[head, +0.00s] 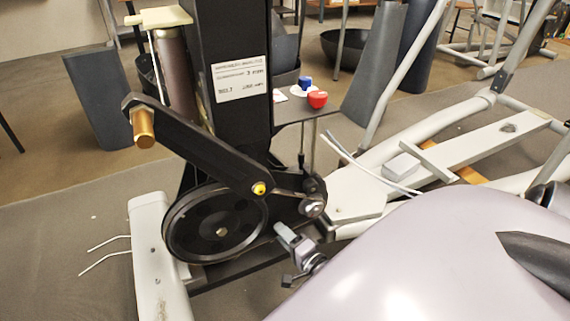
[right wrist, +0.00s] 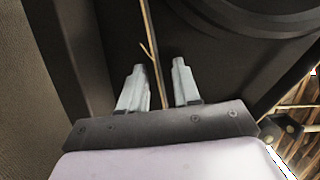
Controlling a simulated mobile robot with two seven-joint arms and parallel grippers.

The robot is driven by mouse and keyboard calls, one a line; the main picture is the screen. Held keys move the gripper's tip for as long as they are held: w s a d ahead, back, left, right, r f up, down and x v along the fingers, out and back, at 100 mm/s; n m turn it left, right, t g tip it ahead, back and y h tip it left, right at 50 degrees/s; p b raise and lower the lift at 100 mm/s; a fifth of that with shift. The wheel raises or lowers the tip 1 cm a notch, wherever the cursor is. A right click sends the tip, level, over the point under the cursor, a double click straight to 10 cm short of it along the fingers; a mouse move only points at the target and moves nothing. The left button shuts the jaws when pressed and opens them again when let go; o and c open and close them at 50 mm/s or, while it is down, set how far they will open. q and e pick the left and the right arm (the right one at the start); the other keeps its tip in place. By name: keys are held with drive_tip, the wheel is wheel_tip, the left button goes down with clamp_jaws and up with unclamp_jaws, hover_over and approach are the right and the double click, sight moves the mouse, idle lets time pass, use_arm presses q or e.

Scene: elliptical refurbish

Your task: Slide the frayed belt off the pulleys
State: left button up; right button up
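The large black pulley (head: 180,239) sits low on the machine, partly behind the crank arm. A small pulley (head: 312,208) is to its right. The dark belt is hard to separate from the pulleys in the head view. In the right wrist view a thin tan strand, seemingly the belt's edge (right wrist: 146,18), runs between the fingers, with a frayed thread (right wrist: 148,50) sticking out. My right gripper (head: 284,234) is just below the small pulley; its two fingers (right wrist: 157,70) are apart on either side of the strand. Contact is unclear. My left gripper is not in view.
A black crank arm (head: 195,145) with a copper-coloured pin (head: 143,127) crosses in front of the large pulley. A black upright (head: 230,40) stands behind. A small shelf (head: 310,112) holds a red and a blue item. Pale frame rails (head: 440,155) extend right.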

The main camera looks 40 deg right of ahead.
drive_tip(key=shift+w, duration=0.2)
idle(0.3)
clamp_jaws()
idle(1.5)
